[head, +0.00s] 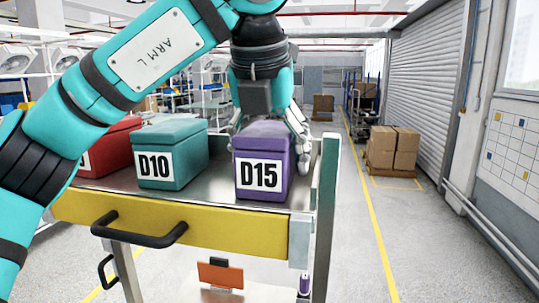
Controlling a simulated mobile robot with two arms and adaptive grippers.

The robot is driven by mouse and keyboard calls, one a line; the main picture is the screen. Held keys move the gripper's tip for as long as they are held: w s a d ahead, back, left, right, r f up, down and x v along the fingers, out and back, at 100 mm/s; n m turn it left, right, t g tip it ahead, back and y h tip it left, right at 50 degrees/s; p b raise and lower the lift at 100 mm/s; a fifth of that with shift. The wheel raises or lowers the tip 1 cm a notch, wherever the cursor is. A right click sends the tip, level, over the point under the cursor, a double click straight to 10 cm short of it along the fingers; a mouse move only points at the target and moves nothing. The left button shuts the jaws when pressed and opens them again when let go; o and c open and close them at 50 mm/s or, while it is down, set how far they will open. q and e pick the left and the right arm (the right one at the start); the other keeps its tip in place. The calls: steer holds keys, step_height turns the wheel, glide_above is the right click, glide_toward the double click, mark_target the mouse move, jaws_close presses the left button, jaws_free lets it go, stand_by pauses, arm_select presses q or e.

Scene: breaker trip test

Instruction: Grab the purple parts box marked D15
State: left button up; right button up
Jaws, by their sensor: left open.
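The purple parts box marked D15 (264,150) stands upright on the right part of a metal cart top (219,186). My left gripper (268,140) comes down from above, just behind the box. One finger shows at the box's right side and another at its left rear edge. The gripper is open, with its fingers around the box. The box hides parts of the fingers, so I cannot tell whether they touch it. My right gripper is not in view.
A teal box marked D10 (172,156) stands left of the purple box, with a gap between. A red box (108,148) is farther left, partly hidden by my left arm. The cart has a yellow drawer front (220,228) and a raised right-hand post (326,215). Cartons (393,148) stand far right.

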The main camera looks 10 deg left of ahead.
arm_select(q)
steer(key=shift+w+a+f, duration=0.1)
steer(key=shift+w+f, duration=0.05)
steer(key=shift+f, duration=0.1)
steer(key=shift+c, duration=0.4)
steer(key=c, duration=0.9)
steer(key=shift+c, duration=0.7)
steer(key=shift+r, duration=0.15)
